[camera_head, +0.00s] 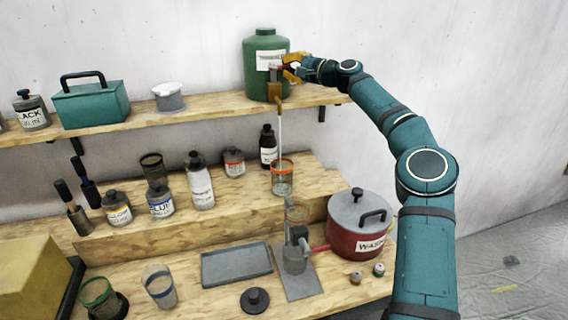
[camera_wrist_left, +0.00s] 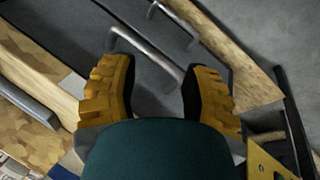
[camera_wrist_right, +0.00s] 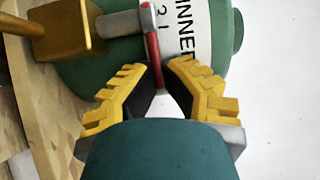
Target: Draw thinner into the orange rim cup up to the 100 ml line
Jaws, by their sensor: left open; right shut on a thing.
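The green thinner container (camera_head: 258,75) stands on the upper shelf, with a brass tap (camera_head: 274,92) on its front. A pale stream (camera_head: 280,135) runs straight down from the tap into the orange rim cup (camera_head: 282,182) on the step below. The cup is upright; its liquid level and 100 ml line are too small to read. My right gripper (camera_head: 292,72) is shut on the red tap lever (camera_wrist_right: 152,45), beside the container's label in the right wrist view. My left gripper (camera_wrist_left: 160,80) is open and empty, out of the head view.
Labelled bottles and jars stand left of the cup, with a dark bottle (camera_head: 268,146) close behind it. Below are a clear cylinder on a stand (camera_head: 296,255), a red lidded pot (camera_head: 355,238) and a grey tray (camera_head: 236,264). A teal box (camera_head: 92,104) sits on the upper shelf.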

